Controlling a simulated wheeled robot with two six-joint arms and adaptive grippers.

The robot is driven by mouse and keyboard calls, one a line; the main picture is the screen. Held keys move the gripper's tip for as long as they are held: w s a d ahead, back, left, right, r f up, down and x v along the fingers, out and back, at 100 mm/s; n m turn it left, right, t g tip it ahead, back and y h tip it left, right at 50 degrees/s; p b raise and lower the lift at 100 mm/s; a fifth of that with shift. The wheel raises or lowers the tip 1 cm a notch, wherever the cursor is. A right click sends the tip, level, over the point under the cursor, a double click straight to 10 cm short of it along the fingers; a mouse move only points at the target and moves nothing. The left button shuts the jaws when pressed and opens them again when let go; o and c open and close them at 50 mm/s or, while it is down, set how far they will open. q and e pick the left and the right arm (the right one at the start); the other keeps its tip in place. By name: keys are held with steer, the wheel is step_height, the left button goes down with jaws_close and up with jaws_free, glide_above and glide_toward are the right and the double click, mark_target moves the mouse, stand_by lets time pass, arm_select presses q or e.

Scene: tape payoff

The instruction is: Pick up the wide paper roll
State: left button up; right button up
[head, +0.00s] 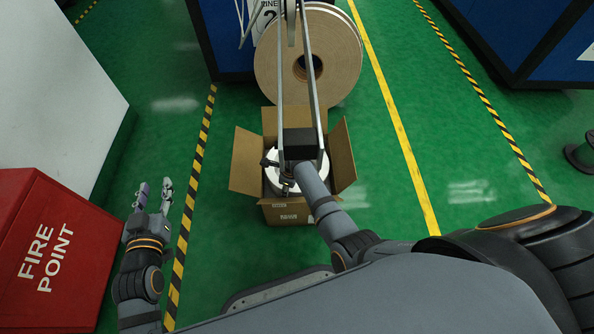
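A white roll (262,182) lies inside an open cardboard box (246,160) on the floor in the middle of the head view. Its top is largely covered by my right arm and a dark block. My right gripper (284,178) is over the roll; its fingers are too small and overlapped to tell whether they grip it. A large tan roll (335,50) with a dark centre hole stands upright behind the box. I cannot tell from this view which roll is the wide paper one. My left gripper (155,192) is open and empty, left of the box.
Two long metal bars (279,70) run down in front of the tan roll to a black block (299,142) above the box. A red fire point cabinet (45,250) stands at left. Blue machines (535,35) stand at the back. Green floor right of the box is clear.

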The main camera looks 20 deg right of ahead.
steer(key=shift+w+a+f+b, duration=0.1)
steer(key=shift+f+b, duration=0.35)
steer(key=shift+f, duration=0.35)
arm_select(q)
step_height(320, 180, up, 10)
steer(key=w+t, duration=0.1)
steer(key=t, duration=0.3)
steer(key=shift+w, duration=0.25)
steer(key=shift+a, duration=0.1)
arm_select(e)
steer(key=shift+c, duration=0.3)
jaws_close()
steer(key=shift+w+r, duration=0.1)
